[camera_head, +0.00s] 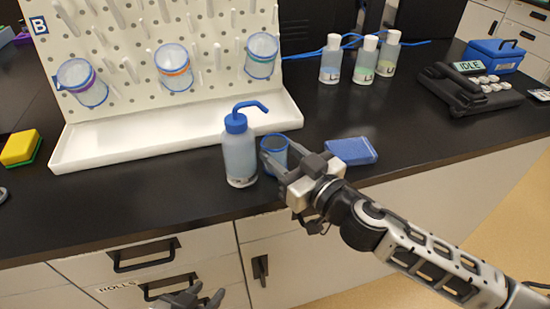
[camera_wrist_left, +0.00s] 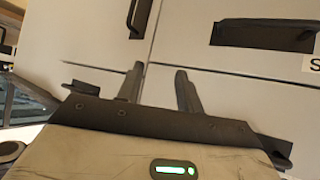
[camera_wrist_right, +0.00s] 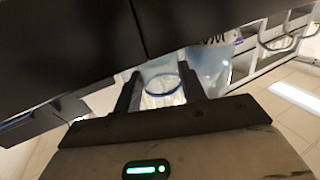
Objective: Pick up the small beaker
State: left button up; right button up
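A small clear beaker with a blue rim (camera_head: 273,150) stands upright on the black bench, partly hidden by my right gripper. My right gripper (camera_head: 282,157) is at the beaker, its fingers apart on either side. In the right wrist view the beaker (camera_wrist_right: 163,88) shows between the fingertips (camera_wrist_right: 160,80); I cannot tell whether they touch it. My left gripper (camera_head: 206,294) is open and empty, low in front of the drawers; its fingers show apart in the left wrist view (camera_wrist_left: 160,75).
A wash bottle (camera_head: 239,158) stands close left of the beaker. A blue box-like item (camera_head: 352,151) lies to its right. Behind are a white tray (camera_head: 100,148) and a pegboard (camera_head: 130,62) holding beakers with coloured bands. Several capped bottles (camera_head: 364,62) stand at the back.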

jog(key=shift+r, duration=0.15)
